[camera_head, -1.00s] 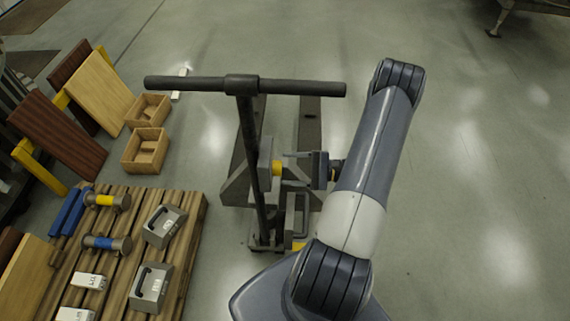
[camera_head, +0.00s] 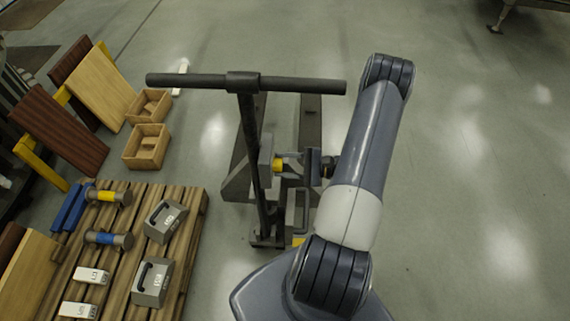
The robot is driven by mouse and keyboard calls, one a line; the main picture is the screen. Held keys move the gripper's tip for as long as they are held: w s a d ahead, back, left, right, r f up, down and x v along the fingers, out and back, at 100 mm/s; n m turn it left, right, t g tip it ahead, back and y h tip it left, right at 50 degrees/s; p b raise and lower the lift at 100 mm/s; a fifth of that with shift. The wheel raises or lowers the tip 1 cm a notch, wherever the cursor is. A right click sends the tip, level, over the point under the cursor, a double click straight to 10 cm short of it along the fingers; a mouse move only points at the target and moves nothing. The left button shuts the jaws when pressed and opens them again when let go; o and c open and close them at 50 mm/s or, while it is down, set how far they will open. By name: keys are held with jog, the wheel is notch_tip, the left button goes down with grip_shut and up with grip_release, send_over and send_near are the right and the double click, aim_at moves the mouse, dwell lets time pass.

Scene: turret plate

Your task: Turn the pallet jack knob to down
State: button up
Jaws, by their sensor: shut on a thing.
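The pallet jack has a dark T-shaped handle (camera_head: 245,82) on an upright shaft, with two dark forks (camera_head: 310,125) behind it. A grey block (camera_head: 266,157) stands beside the shaft, and the yellow knob (camera_head: 279,165) sticks out from its right side. My gripper (camera_head: 291,166) reaches in from the right with its fingers at the knob. It is shut on the knob, as far as the small view shows. The fingertips and the knob's pointing direction are too small to make out.
A wooden pallet (camera_head: 190,222) at the lower left carries grey weights (camera_head: 152,282), hammer-like tools (camera_head: 108,239) and white boxes (camera_head: 92,275). Open wooden boxes (camera_head: 146,146) and leaning boards (camera_head: 60,130) stand behind it. The floor to the right is clear.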

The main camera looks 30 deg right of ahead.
jog(key=shift+c, duration=0.8)
